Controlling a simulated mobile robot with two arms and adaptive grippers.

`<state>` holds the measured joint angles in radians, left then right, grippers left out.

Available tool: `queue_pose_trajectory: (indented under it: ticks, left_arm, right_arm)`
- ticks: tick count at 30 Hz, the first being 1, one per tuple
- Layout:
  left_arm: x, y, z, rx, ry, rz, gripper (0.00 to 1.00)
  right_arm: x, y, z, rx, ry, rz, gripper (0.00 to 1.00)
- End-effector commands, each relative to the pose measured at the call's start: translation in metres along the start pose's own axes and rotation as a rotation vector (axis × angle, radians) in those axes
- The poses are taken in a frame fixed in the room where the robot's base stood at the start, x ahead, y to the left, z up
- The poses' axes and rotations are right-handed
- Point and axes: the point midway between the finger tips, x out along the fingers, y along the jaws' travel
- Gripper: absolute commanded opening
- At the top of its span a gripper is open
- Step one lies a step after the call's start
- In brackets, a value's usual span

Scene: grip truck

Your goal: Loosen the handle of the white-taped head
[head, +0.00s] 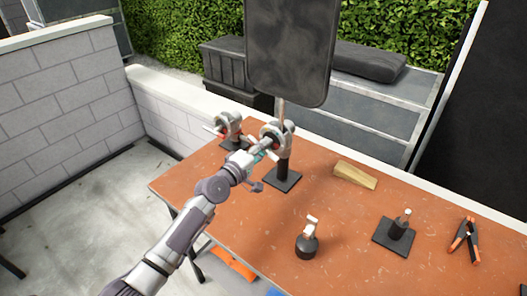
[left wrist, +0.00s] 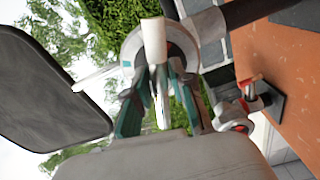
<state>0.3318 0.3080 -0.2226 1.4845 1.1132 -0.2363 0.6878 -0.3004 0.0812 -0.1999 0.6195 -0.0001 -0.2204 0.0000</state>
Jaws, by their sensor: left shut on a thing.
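A grey metal grip head (head: 284,127) stands on a black post with a square base (head: 281,181) toward the back of the table. A thin rod rises from it to a large dark flag panel (head: 290,50). My left gripper (head: 266,152) reaches this head from the front left. In the left wrist view the head's white handle (left wrist: 153,38) stands between the teal fingers, and my left gripper (left wrist: 158,85) is shut on it. The fingers hide its lower part. My right gripper is not in view.
A second head (head: 229,124) with red parts stands close on the left; it also shows in the left wrist view (left wrist: 240,110). A wooden wedge (head: 356,175), a small black-based piece (head: 307,246), another stand (head: 394,237) and an orange-tipped clamp (head: 465,241) lie rightward on the orange-brown table (head: 345,225).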

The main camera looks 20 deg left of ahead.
Motion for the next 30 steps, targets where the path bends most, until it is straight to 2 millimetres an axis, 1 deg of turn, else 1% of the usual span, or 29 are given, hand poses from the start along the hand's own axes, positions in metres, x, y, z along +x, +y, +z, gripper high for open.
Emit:
queue_pose_trajectory:
  ticks: [7, 8, 9, 12, 20, 23, 26, 30]
  left_arm:
    - [0.0, -0.001, 0.0, 0.005, -0.001, -0.004, 0.0]
    - [0.0, -0.001, 0.0, 0.005, -0.001, -0.004, 0.26]
    - [0.0, -0.001, 0.0, 0.005, -0.001, -0.004, 0.33]
    - [0.0, -0.001, 0.0, 0.004, -0.001, -0.003, 0.47]
    - [0.0, -0.001, 0.0, 0.004, -0.001, -0.002, 0.47]
    - [-0.004, -0.001, 0.0, 0.004, -0.001, -0.002, 0.47]
    - [-0.017, -0.001, 0.001, 0.003, -0.002, -0.003, 0.47]
    - [-0.046, -0.002, 0.001, 0.004, -0.001, -0.005, 0.47]
  right_arm:
    - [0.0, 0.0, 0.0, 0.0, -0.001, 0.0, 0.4]
    - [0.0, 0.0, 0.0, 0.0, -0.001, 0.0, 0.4]
    - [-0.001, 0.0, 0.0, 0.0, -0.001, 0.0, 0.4]
    - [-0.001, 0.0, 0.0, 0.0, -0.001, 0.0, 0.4]
    - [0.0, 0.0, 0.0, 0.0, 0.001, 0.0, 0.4]
    - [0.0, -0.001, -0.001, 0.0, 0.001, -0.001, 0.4]
    - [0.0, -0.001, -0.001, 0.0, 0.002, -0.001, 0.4]
    - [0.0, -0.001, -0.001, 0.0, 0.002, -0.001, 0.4]
